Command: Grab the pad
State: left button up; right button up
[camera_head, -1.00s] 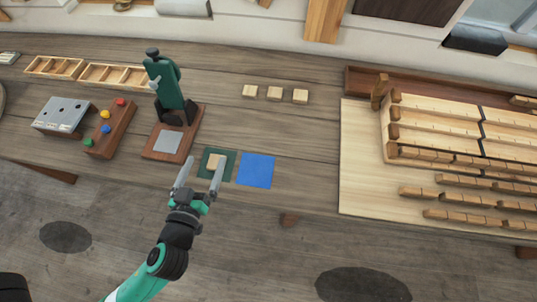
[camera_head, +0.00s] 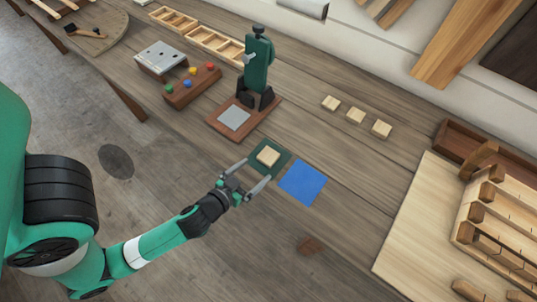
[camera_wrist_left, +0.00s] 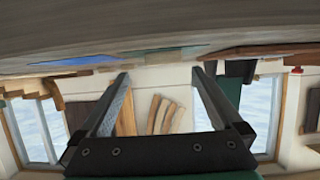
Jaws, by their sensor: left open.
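A small square pale wooden pad (camera_head: 268,156) lies on a dark green square mat (camera_head: 258,146) near the table's front edge. My left gripper (camera_head: 258,170) is open and empty. Its fingers point at the mat's near side, and the pad is just beyond the fingertips. In the left wrist view the open jaws (camera_wrist_left: 160,72) have nothing between them. The table edge runs across the top of that view, and the green mat (camera_wrist_left: 152,51) shows there as a thin strip. My right gripper is not in view.
A blue square (camera_head: 302,183) lies right of the green mat. A green press on a wooden base (camera_head: 257,115) stands behind left. Three pale blocks (camera_head: 355,116) lie farther back. A board with coloured knobs (camera_head: 192,86) is at left. Table between these is clear.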

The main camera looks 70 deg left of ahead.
aim_at(264, 160)
pick_arm(q)
jog(key=shift+w+a+f, duration=0.15)
jog(key=shift+w+a, duration=0.1)
jog(key=shift+w, duration=0.2)
jog(key=x, duration=0.5)
jog(key=shift+a+p, duration=0.35)
jog(key=shift+p, duration=0.05)
jog(key=shift+s, duration=0.1)
jog(key=shift+c, duration=0.3)
jog(key=c, duration=1.3)
jog(key=shift+o, duration=0.2)
